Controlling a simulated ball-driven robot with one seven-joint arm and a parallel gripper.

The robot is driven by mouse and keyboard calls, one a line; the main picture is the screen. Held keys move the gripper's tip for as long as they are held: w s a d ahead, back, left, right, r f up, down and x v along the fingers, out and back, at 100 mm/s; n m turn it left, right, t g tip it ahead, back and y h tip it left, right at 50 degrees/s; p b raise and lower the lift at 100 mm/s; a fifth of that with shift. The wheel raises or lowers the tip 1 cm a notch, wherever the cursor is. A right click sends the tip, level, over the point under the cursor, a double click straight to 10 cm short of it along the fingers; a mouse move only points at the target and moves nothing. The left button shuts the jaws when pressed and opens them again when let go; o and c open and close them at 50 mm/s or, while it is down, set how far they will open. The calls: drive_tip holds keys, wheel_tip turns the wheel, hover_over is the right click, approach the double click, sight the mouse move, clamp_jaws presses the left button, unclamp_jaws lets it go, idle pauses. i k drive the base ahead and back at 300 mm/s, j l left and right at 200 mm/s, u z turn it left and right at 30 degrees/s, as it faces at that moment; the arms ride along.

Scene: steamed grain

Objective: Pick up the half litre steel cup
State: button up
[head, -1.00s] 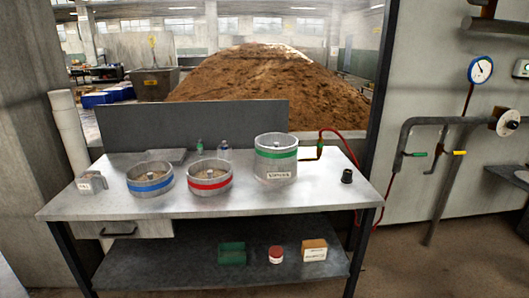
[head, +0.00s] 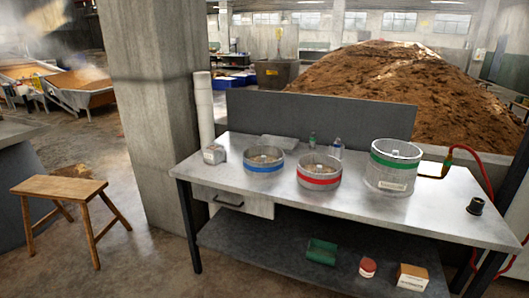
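A small steel cup (head: 214,154) with a pale label stands upright at the left end of the metal workbench (head: 345,211). It is left of the blue-banded round container (head: 263,160). Its label is too small to read. My gripper is not in view, and nothing is touching the cup.
A red-banded container (head: 319,172) and a taller green-banded one (head: 393,166) stand further right on the bench. A black knob-like piece (head: 475,206) is near the right end. A wooden stool (head: 63,196) and concrete pillar (head: 158,110) are left. Floor before the bench looks clear.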

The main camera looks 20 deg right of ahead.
sight(213, 153)
drive_tip(key=i+l+u, duration=0.25)
drive_tip(key=i, duration=0.4)
drive_tip(key=i+l+u, duration=0.25)
drive_tip(key=i+l, duration=0.3)
drive_tip(key=i, duration=0.1)
